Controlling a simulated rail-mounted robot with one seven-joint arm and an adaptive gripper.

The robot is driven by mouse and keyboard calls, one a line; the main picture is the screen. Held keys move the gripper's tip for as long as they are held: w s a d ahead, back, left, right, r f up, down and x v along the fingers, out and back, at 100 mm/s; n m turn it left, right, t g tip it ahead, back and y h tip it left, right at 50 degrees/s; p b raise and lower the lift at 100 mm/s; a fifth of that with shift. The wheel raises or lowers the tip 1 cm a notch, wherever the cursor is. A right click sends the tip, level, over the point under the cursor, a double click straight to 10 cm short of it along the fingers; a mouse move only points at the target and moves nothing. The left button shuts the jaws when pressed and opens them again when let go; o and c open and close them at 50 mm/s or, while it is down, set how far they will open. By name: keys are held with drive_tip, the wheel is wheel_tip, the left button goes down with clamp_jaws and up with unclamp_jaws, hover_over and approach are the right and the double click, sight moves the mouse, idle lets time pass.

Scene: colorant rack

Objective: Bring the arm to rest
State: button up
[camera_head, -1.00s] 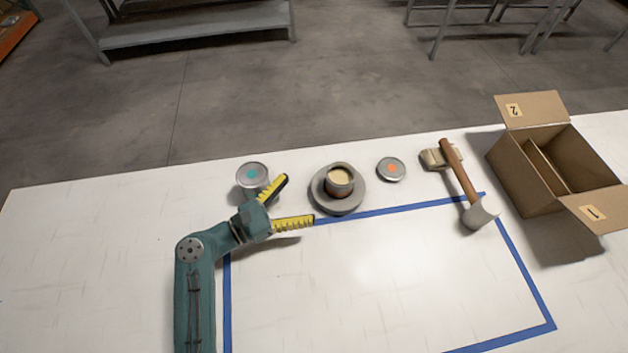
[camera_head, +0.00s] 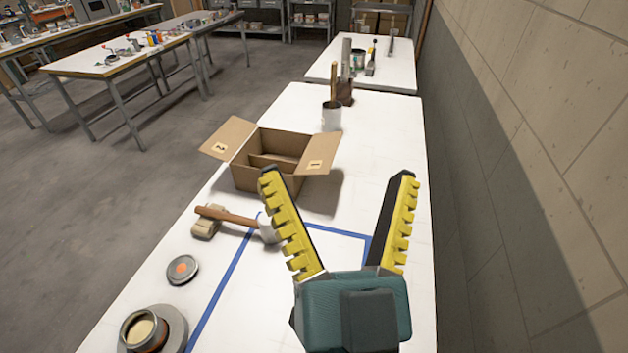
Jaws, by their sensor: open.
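My gripper (camera_head: 338,178) is in the lower right of the head view, with its two yellow toothed fingers spread wide and nothing between them. It appears over the white table (camera_head: 300,110), in front of the blue tape outline (camera_head: 225,278). Its teal body hides part of the outline and the table's near right part. How high it is above the table I cannot tell.
An open cardboard box (camera_head: 262,180) stands beyond the tape. A mallet (camera_head: 230,216) rests with its handle on a small block. A lid with an orange dot (camera_head: 182,270) and an open can (camera_head: 143,330) lie at the left. A block wall (camera_head: 540,150) runs along the right.

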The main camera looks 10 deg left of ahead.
drive_tip(key=s+d+m+h, duration=0.1)
drive_tip(key=d+h, duration=0.6)
drive_tip(key=d, duration=0.3)
drive_tip(key=shift+d+f+h, duration=0.2)
drive_tip(key=shift+f+h, duration=0.05)
drive_tip(key=shift+h, duration=0.05)
wheel_tip(320, 180, up, 36)
drive_tip(key=p, duration=3.5)
drive_tip(key=shift+f+m+p, duration=0.15)
drive_tip(key=shift+m+p, duration=0.15)
drive_tip(key=shift+p, duration=0.1)
drive_tip(key=shift+s, duration=0.1)
